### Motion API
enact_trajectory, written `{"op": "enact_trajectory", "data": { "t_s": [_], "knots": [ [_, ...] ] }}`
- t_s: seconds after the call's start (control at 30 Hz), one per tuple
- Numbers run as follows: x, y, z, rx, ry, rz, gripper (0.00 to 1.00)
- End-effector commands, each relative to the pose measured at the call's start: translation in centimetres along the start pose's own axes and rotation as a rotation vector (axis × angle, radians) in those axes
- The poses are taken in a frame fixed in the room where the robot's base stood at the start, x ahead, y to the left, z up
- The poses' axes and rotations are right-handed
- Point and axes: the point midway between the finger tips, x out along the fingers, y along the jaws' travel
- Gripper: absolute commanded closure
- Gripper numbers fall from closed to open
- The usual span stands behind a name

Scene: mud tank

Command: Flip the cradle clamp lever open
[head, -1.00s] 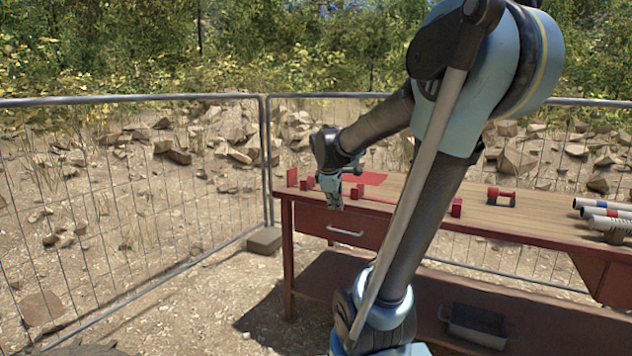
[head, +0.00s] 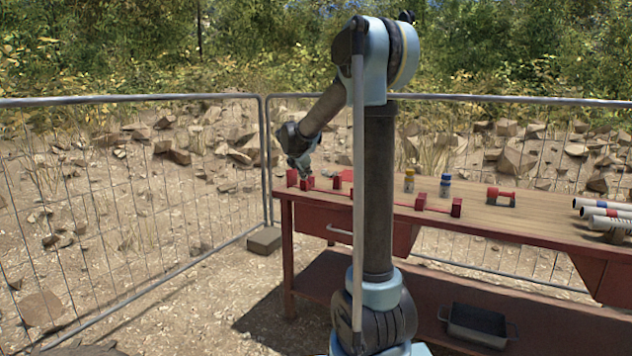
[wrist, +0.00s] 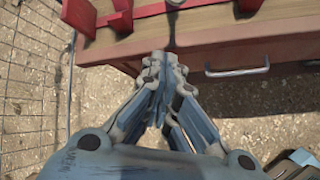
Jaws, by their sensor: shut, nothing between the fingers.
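My gripper (head: 306,172) is shut and empty above the left end of the red bench in the head view. In the wrist view its fingertips (wrist: 165,62) are together, just in front of the bench's edge in the picture. Red cradle parts show at the top of the wrist view: an upright block (wrist: 122,18) and a thin bar (wrist: 205,4). In the head view, red cradle blocks (head: 421,201) stand along the bench top, some near my gripper. A small grey piece at the wrist view's top edge may belong to the clamp; I cannot make out the lever clearly.
The wooden bench top (head: 520,216) has a drawer handle (wrist: 237,71) below its front edge. Yellow (head: 409,181) and blue (head: 446,185) small containers, a red-handled item (head: 501,196) and white tubes (head: 600,212) lie farther right. A wire fence (head: 130,200) stands behind and left.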

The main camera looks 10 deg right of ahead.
Motion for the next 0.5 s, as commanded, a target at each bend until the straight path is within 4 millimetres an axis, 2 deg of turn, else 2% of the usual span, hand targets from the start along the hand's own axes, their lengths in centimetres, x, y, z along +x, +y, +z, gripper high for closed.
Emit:
{"op": "enact_trajectory", "data": {
  "t_s": [0.27,0.5],
  "knots": [
    [0.2,-0.1,0.1,0.003,0.000,-0.001,1.00],
    [2.5,-0.1,0.1,0.004,0.000,-0.001,1.00]
  ]
}}
